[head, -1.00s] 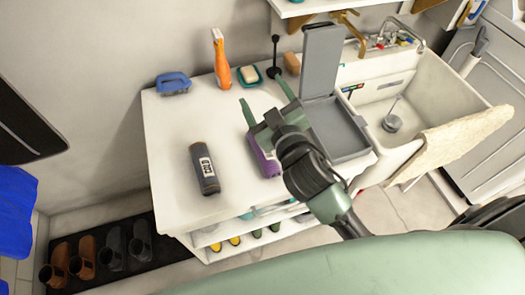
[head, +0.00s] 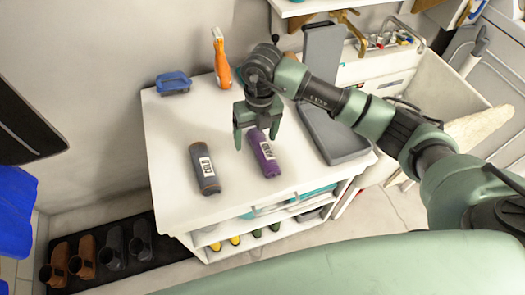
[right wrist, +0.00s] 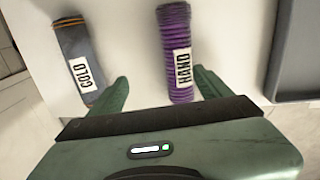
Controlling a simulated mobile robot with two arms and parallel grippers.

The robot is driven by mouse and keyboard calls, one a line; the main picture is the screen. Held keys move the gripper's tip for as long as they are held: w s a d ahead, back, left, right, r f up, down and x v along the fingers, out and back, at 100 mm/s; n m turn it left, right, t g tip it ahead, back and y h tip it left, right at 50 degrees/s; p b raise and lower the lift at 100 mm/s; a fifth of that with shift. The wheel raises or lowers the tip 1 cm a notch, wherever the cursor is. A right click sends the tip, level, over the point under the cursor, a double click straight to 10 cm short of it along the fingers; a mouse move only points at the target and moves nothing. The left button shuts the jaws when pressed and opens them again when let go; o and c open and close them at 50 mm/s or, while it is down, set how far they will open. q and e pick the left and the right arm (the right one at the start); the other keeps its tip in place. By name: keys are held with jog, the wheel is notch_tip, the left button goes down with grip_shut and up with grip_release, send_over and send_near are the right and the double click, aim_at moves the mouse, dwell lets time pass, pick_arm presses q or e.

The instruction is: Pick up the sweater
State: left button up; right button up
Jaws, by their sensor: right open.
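A purple ribbed knit roll (head: 262,153) with a white label lies on the white table top; it looks like a rolled sweater. In the right wrist view the purple roll (right wrist: 175,45) has a label reading "HAND". A grey roll (head: 204,168) with an orange-brown end lies to its left, and its label reads "COLD" in the wrist view (right wrist: 75,55). My right gripper (head: 256,138) is open, pointing down above the far end of the purple roll. My left gripper is not in view.
A grey open-lidded box (head: 335,145) stands right of the purple roll, beside the sink (head: 440,88). An orange bottle (head: 221,62) and blue brush (head: 174,83) stand at the back. Table front and left are clear. Boots (head: 85,255) stand below left.

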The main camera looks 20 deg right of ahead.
aim_at(262, 148)
jog(key=shift+w+d+h, duration=0.25)
jog(key=shift+d+h, duration=0.15)
jog(key=shift+d, duration=0.5)
jog(key=shift+d+f, duration=0.2)
jog(key=shift+f, duration=0.1)
jog(key=f+p, duration=0.1)
jog(key=f, duration=0.2)
jog(key=f+p, duration=0.1)
jog(key=f, duration=0.3)
jog(key=shift+w, duration=0.2)
jog(key=shift+r, duration=0.1)
grip_shut()
